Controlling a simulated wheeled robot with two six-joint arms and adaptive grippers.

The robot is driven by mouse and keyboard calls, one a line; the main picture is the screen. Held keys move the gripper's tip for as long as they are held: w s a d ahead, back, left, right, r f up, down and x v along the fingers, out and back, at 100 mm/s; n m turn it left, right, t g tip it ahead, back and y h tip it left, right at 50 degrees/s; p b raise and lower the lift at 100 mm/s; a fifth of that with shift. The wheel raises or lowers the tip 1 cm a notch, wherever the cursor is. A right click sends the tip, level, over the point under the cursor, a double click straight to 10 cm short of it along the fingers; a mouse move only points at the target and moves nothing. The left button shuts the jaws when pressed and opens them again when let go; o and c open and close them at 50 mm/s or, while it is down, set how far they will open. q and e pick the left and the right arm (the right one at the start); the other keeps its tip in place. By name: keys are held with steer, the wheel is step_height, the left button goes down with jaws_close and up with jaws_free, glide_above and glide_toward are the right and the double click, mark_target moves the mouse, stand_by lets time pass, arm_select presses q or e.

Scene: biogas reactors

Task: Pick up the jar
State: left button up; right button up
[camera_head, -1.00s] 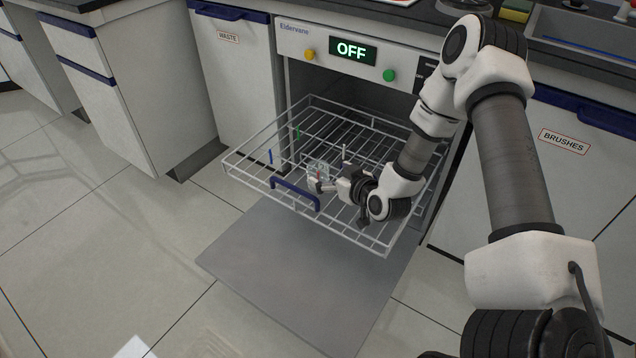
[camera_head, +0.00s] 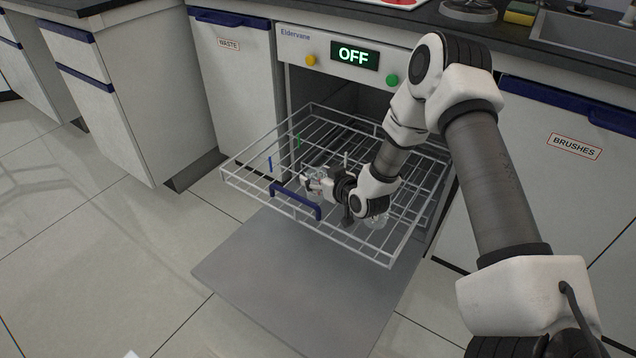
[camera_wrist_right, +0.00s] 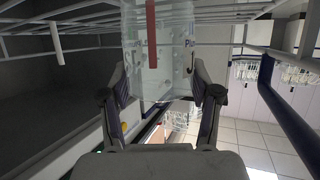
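The jar (camera_wrist_right: 158,45) is clear glass with a red strip on it and fills the space between my right fingers in the right wrist view. In the head view a glassy shape, mostly covered by my gripper, shows at the front of the pulled-out wire rack (camera_head: 240,180). My right gripper (camera_head: 310,184) is low over the rack's front part. In the right wrist view the right gripper (camera_wrist_right: 159,75) has its fingers spread, one on each side of the jar; firm contact is not visible. My left gripper is out of view.
Another clear glass item (camera_head: 376,220) sits in the rack under my right wrist. A blue handle (camera_head: 295,200) is on the rack's front. The washer panel (camera_head: 354,55) reads OFF, and its lowered door (camera_head: 290,275) lies below the rack. Open floor is at the left.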

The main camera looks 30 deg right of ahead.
step_height(320, 180, up, 11)
steer(key=p, duration=0.6)
step_height(320, 180, up, 11)
steer(key=p, duration=1)
glide_above(318, 174)
steer(key=shift+b, duration=0.35)
steer(key=shift+w, duration=0.1)
